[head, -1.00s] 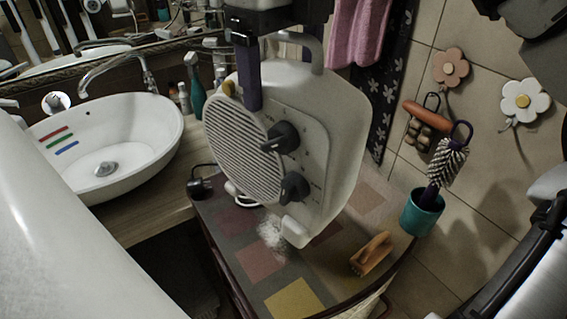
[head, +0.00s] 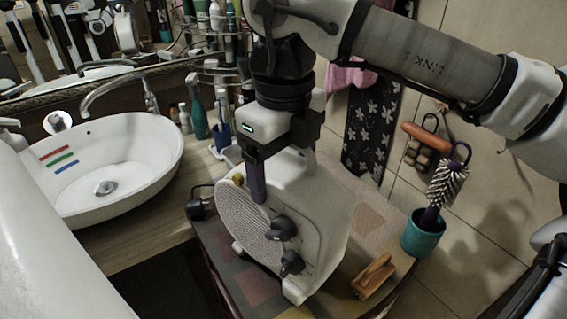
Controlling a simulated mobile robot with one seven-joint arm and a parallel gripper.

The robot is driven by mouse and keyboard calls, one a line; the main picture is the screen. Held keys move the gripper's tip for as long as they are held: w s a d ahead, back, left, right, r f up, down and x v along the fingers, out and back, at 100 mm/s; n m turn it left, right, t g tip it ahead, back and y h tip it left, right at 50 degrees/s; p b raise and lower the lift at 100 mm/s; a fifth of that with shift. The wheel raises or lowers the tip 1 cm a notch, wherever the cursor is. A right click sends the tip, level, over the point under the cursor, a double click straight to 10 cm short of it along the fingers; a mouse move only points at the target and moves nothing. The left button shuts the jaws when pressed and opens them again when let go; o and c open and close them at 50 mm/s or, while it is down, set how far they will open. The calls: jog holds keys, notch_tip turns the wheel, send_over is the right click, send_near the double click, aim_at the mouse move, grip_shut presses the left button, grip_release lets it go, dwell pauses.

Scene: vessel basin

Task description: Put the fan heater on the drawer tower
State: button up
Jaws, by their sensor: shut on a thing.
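The fan heater (head: 315,220), a white box with a round grille and two dark knobs, is upright over the drawer tower. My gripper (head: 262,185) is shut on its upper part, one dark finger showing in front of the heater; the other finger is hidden. The drawer tower (head: 372,213) has a patchwork top. The heater's lower front foot is at or just above this top, near its front edge; I cannot tell whether it touches.
A wooden-handled brush (head: 373,277) lies on the tower top, right of the heater. A white basin (head: 110,165) is at left. A black plug (head: 197,208) lies at the tower's left edge.

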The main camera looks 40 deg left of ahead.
jog(key=shift+f, duration=0.2)
jog(key=o, duration=2)
jog(key=shift+o, duration=0.2)
notch_tip(320, 180, up, 14)
jog(key=p, duration=0.2)
jog(key=shift+d+p, duration=0.15)
jog(key=shift+p, duration=0.15)
